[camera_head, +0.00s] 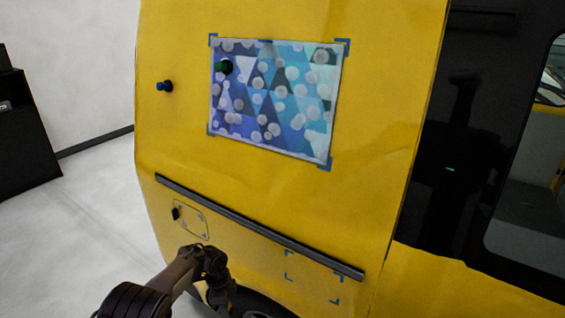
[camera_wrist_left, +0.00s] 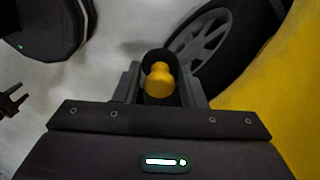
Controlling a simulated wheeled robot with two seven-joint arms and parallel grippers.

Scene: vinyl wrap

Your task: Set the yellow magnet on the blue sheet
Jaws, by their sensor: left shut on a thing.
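The blue patterned sheet (camera_head: 258,98) lies flat on the yellow van side, with blue corner marks around it. A dark green magnet (camera_head: 224,67) sits on its upper left part. My left gripper (camera_head: 208,262) is low by the van, below the dark rail and well below the sheet. In the left wrist view it is shut on the yellow magnet (camera_wrist_left: 159,80), whose knob shows between the fingers. In the head view the yellow magnet is hidden. A small dark pronged part (camera_wrist_left: 13,103) at the left wrist view's edge looks like my right gripper; its opening is unclear.
A blue magnet (camera_head: 165,86) sticks on the van left of the sheet. A dark rail (camera_head: 255,225) runs across the van (camera_head: 385,60) below the sheet. Empty blue corner marks (camera_head: 313,279) lie under the rail. A wheel (camera_wrist_left: 205,45) is close to my left gripper.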

